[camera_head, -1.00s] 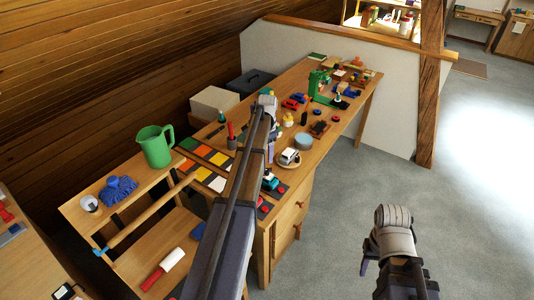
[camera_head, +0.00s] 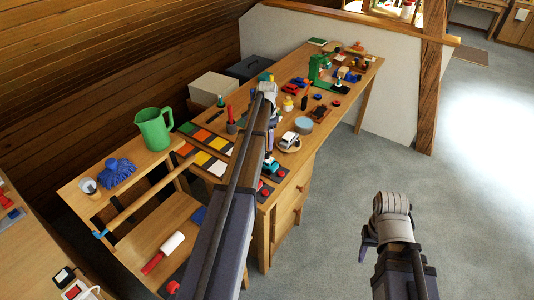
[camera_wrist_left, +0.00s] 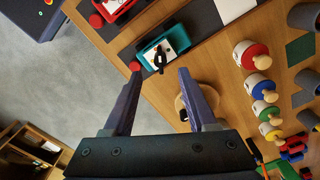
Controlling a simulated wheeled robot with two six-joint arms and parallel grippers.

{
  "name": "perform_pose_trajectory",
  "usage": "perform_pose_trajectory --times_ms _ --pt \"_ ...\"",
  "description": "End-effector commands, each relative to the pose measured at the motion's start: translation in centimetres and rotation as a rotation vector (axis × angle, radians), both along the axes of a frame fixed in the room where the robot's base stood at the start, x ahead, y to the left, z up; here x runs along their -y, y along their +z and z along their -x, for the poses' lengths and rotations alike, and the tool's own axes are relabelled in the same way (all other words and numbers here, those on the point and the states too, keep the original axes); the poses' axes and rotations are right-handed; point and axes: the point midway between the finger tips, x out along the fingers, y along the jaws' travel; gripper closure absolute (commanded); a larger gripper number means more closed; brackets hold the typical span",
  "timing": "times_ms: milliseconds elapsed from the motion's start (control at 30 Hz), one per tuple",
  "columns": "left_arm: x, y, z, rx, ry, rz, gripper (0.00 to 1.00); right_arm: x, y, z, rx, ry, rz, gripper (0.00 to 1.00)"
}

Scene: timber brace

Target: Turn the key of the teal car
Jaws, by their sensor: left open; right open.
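The teal car (camera_head: 270,167) sits near the front end of the long workbench in the head view, partly hidden by my left arm. In the left wrist view the teal car (camera_wrist_left: 146,55) lies just beyond my fingertips, with a white top and a black key (camera_wrist_left: 159,58) on it. My left gripper (camera_wrist_left: 158,84) is open and empty, its two fingers apart on the near side of the car, not touching the key as far as I can see. My right gripper (camera_head: 368,245) is only partly seen, apart from the bench over the floor.
A red car (camera_wrist_left: 112,8) is beside the teal car, and a red button (camera_wrist_left: 135,66) is at its near corner. A wooden plate (camera_head: 289,145) with a white car is close by. Several coloured knobbed cylinders (camera_wrist_left: 258,86) stand to the right in the wrist view. Open floor (camera_head: 340,225) lies right of the bench.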

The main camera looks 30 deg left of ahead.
Motion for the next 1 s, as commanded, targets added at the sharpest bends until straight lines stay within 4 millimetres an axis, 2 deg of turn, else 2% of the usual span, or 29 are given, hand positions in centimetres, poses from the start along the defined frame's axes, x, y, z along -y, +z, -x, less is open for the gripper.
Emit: perform_pose_trajectory --times_ms 33,333,500,767,1000 --pt "0.0 -1.3 0.0 0.000 0.000 0.000 0.43 0.0 -1.3 0.0 0.000 0.000 0.000 0.50" --pt "0.0 -5.0 0.0 0.000 0.000 0.000 0.43 0.0 -5.0 0.0 0.000 0.000 0.000 0.50" --pt "0.0 -5.8 0.0 0.000 0.000 0.000 0.43 0.0 -5.8 0.0 0.000 0.000 0.000 0.50" --pt "0.0 -5.6 0.0 0.000 0.000 0.000 0.43 0.0 -5.6 0.0 0.000 0.000 0.000 0.50" --pt "0.0 -5.6 0.0 0.000 0.000 0.000 0.70 0.0 -5.6 0.0 0.000 0.000 0.000 0.50"
